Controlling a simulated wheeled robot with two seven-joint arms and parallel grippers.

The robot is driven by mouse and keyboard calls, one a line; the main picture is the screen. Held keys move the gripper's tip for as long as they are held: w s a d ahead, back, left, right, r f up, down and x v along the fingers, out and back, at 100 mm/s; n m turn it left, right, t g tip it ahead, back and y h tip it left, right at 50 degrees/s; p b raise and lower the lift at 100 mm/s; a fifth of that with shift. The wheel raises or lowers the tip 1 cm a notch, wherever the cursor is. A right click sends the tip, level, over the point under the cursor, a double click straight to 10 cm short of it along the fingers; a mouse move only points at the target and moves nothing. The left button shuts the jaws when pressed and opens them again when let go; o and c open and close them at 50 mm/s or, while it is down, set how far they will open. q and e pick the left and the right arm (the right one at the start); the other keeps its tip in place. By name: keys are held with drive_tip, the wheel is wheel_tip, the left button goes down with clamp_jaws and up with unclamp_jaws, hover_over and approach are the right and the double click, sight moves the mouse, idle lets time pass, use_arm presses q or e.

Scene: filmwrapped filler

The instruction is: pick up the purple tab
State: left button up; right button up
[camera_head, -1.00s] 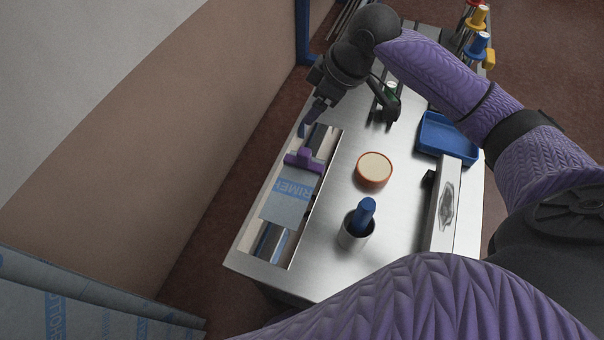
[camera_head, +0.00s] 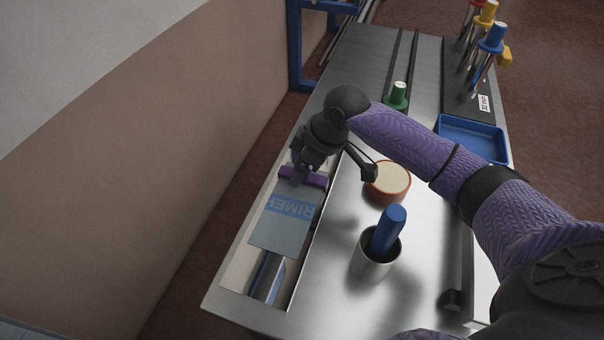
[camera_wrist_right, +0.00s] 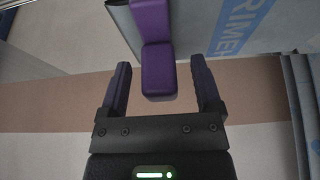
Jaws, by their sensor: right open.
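The purple tab (camera_head: 317,181) sits at the far end of a grey-blue "PRIME" sheet (camera_head: 280,222) lying over a slot in the metal table. My right gripper (camera_head: 301,173) is right over the tab and hides part of it in the head view. In the right wrist view the purple tab (camera_wrist_right: 158,72) stands between the two open fingers of my right gripper (camera_wrist_right: 161,70), with a visible gap on each side. The gripper holds nothing. My left gripper is not in view.
An orange-rimmed round dish (camera_head: 389,182) stands right of the gripper. A metal cup (camera_head: 374,263) with a blue-handled item (camera_head: 388,228) is nearer. A green-capped item (camera_head: 397,95) and blue tray (camera_head: 472,138) are farther back. A wall runs along the left.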

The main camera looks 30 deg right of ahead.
drive_tip(key=shift+r, duration=0.1)
drive_tip(key=c, duration=1.1)
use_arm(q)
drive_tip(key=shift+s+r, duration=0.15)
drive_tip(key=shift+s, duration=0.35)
use_arm(e)
clamp_jaws()
